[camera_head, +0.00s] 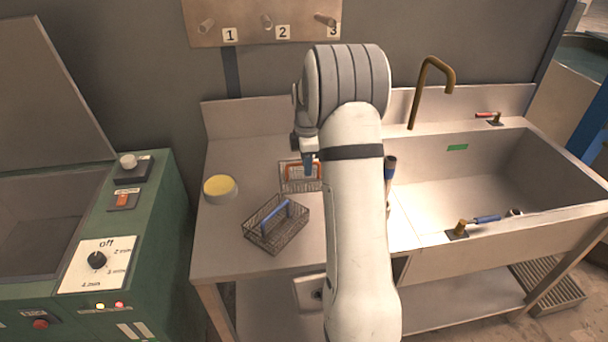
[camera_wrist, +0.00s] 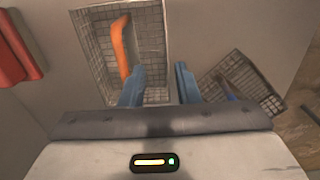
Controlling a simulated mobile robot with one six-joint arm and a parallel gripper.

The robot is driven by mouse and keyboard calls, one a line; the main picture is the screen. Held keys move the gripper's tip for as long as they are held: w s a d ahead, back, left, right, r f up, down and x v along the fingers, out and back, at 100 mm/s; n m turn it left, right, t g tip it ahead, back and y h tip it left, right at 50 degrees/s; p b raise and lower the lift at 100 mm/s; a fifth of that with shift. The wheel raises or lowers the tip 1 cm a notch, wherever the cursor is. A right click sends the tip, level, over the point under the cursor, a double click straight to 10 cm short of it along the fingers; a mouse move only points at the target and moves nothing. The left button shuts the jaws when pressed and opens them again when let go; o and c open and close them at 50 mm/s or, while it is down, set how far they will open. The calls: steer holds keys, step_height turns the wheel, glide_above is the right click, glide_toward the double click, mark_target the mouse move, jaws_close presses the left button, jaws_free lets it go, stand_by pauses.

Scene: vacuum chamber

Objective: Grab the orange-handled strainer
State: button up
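The orange-handled strainer (camera_head: 289,184) is a rectangular wire basket on the steel counter, partly hidden behind my arm in the head view. In the wrist view its orange handle (camera_wrist: 121,45) runs along the basket, ahead and left of my fingers. My gripper (camera_wrist: 159,82) has two blue fingers, apart with nothing between them. The left fingertip overlaps the basket in the picture, near the handle's lower end; I cannot tell whether it touches. A second strainer (camera_head: 262,232) with a blue handle (camera_head: 275,217) stands nearer on the counter and shows at the right in the wrist view (camera_wrist: 250,85).
A round container with a yellow top (camera_head: 220,188) stands left of the strainers. A sink (camera_head: 440,190) with a brass tap (camera_head: 431,75) is at the right. A green machine (camera_head: 150,220) with an open lid is at the left. Numbered pegs (camera_head: 266,22) are on the wall.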

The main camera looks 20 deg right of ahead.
mark_target(306, 181)
steer(key=f, duration=0.2)
steer(key=f+p, duration=0.1)
steer(key=f, duration=0.2)
steer(key=shift+s+a+f, duration=0.3)
steer(key=shift+s+a, duration=0.05)
steer(key=shift+s, duration=0.05)
steer(key=shift+f, duration=0.4)
jaws_close()
